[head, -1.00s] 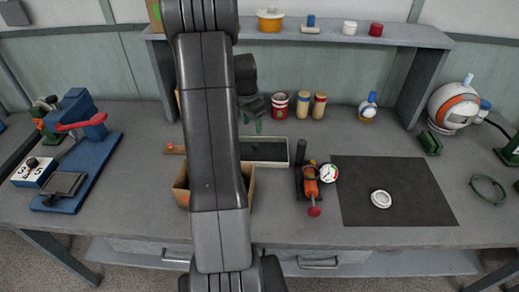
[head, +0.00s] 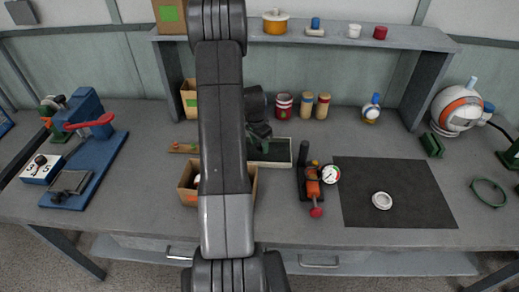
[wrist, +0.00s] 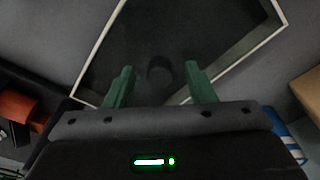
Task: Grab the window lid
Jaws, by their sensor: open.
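My gripper (head: 262,136) is low over the pale-rimmed rectangle with a dark inside (head: 283,152), left of the middle of the bench. In the wrist view the green fingers (wrist: 160,68) are spread apart, with nothing held. A small dark round piece (wrist: 159,70) stands out on the dark surface between and just beyond the fingertips. It may be the window lid or its knob, but it is too dark to tell. A white ring-shaped piece (head: 382,200) lies flat on the dark mat (head: 420,205), far from my gripper.
An open cardboard box (head: 188,190) stands in front of the pale-rimmed rectangle, partly behind my arm. An orange pump with a gauge (head: 313,182) stands to the right. A striped tin (head: 283,105) and two capped jars stand behind. A blue press (head: 90,150) is far left.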

